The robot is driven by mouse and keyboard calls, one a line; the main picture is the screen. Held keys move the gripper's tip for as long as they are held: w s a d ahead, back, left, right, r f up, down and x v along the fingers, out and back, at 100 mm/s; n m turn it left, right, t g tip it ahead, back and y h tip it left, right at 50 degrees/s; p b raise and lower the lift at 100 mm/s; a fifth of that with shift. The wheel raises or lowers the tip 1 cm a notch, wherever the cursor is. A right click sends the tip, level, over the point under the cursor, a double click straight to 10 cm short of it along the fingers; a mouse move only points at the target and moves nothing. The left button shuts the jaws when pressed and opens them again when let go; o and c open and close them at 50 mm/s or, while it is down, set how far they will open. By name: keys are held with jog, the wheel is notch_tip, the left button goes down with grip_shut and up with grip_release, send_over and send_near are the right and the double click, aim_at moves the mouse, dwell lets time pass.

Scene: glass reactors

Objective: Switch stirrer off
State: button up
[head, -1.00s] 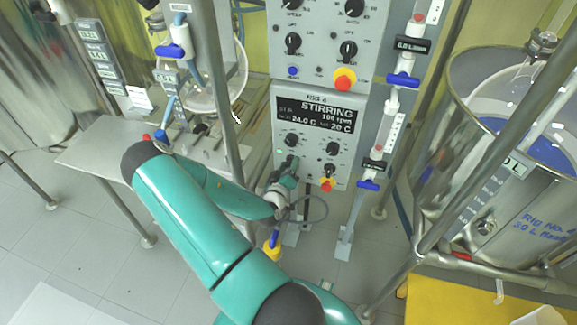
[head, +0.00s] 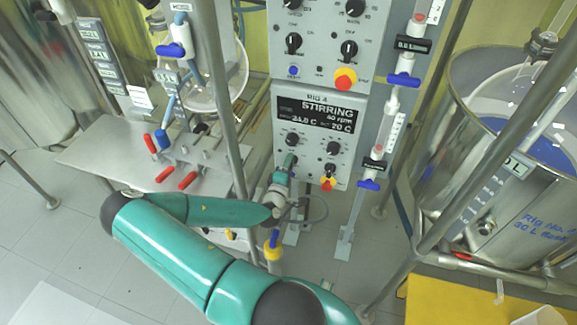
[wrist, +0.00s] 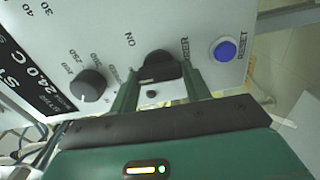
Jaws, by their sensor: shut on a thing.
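The lower control panel (head: 312,181) is grey. Its black display (head: 316,114) reads STIRRING, and the speed looks like about 40 rpm. My gripper (head: 289,163) is at the panel's lower left and mostly covers the switch there in the head view. In the wrist view my gripper (wrist: 161,72) has its two green fingers on either side of a black rotary switch (wrist: 160,62), shut on it. ON shows beside the switch, with a partly hidden label ending in "RER".
A blue RESET button (wrist: 224,49) is right of the switch, and a numbered black knob (wrist: 88,85) is left. A metal post (head: 226,110) and a blue-handled valve (head: 369,184) flank the panel.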

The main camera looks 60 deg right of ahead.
jog(key=shift+n, duration=0.3)
jog(key=o, duration=1)
jog(key=s+a, duration=0.2)
jog(key=a, duration=1.1)
jog(key=shift+a, duration=0.35)
jog(key=shift+a, duration=0.1)
